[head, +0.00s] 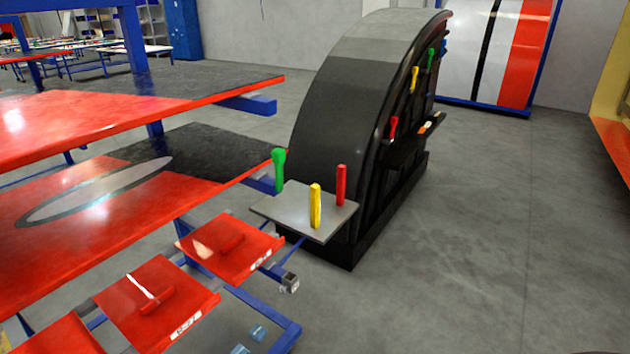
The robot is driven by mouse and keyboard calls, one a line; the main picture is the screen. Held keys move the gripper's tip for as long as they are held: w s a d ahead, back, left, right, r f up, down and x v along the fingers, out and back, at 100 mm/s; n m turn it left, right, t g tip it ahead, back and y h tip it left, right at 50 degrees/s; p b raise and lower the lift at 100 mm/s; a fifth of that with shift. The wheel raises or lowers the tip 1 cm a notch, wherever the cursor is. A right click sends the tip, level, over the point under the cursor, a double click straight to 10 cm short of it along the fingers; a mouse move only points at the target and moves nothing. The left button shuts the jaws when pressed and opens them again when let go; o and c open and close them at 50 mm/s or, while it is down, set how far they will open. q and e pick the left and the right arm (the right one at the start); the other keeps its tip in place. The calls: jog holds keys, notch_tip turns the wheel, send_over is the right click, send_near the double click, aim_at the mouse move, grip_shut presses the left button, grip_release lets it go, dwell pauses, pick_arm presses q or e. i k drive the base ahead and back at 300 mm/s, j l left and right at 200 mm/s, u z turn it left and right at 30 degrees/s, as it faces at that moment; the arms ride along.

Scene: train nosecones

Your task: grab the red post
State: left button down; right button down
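A red post (341,185) stands upright near the back right edge of a small grey plate (285,209). A yellow post (315,206) stands upright near the middle front of the plate. A green post (279,170) with a thicker top stands at the plate's back left. The red post is fully in sight and nothing touches it. Neither of my grippers shows in the head view.
A large black curved nosecone (345,95) stands just behind the plate, with coloured handles on its side. Red-topped racks (120,195) fill the left, and red trays (155,300) jut out at the lower left. The grey floor (480,240) at right is clear.

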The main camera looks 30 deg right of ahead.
aim_at(341, 168)
jog(key=i+l, duration=0.15)
jog(key=l, duration=0.2)
jog(key=i+l, duration=0.1)
jog(key=l, duration=0.3)
jog(key=i+l, duration=0.15)
jog(key=l, duration=0.2)
jog(key=i+l, duration=0.15)
jog(key=l, duration=0.2)
jog(key=i+l, duration=0.15)
jog(key=l, duration=0.2)
jog(key=i+l, duration=0.1)
jog(key=l, duration=0.3)
jog(key=i+l+u, duration=0.1)
jog(key=l, duration=0.25)
jog(key=i+l, duration=0.2)
jog(key=l, duration=0.2)
